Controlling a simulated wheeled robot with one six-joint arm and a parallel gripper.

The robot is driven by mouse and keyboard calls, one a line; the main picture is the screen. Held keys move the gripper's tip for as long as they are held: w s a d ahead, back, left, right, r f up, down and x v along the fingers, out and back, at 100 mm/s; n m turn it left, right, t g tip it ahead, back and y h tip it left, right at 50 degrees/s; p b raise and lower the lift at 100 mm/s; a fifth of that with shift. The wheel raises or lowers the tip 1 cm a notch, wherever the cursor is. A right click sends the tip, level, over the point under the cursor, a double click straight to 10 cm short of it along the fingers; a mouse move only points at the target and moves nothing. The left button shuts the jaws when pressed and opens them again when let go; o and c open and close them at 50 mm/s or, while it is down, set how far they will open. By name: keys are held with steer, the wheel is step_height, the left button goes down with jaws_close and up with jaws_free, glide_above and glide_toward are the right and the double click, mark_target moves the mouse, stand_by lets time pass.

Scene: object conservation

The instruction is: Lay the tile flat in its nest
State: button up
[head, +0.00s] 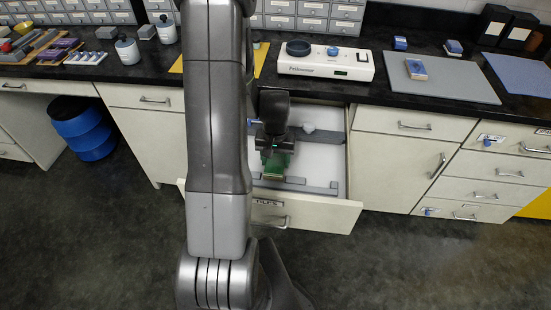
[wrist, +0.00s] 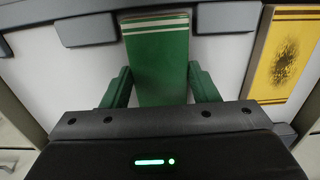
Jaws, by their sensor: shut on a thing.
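My gripper (head: 276,153) reaches down into the open drawer labelled TILES (head: 330,218). It is shut on a green tile (wrist: 157,45) with pale stripes, which also shows below the gripper in the head view (head: 280,163). In the wrist view the tile sits between both fingers, and its far end lies between two grey raised strips, left (wrist: 85,30) and right (wrist: 228,17). I cannot tell whether the tile touches the drawer floor or is a little above it. A yellow tile (wrist: 301,50) with a dark sooty patch is at the right of the wrist view.
The black bench behind holds a white Fellowes device (head: 325,66), a grey mat (head: 455,82) and several small items. A blue drum (head: 85,130) stands under the bench at left.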

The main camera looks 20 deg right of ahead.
mark_target(276, 162)
steer(key=shift+f, duration=0.15)
steer(key=o, duration=1.2)
steer(key=shift+c, duration=0.2)
step_height(276, 162, up, 12)
steer(key=shift+r, duration=0.2)
step_height(276, 162, down, 12)
steer(key=shift+f, duration=0.2)
steer(key=shift+r, duration=0.8)
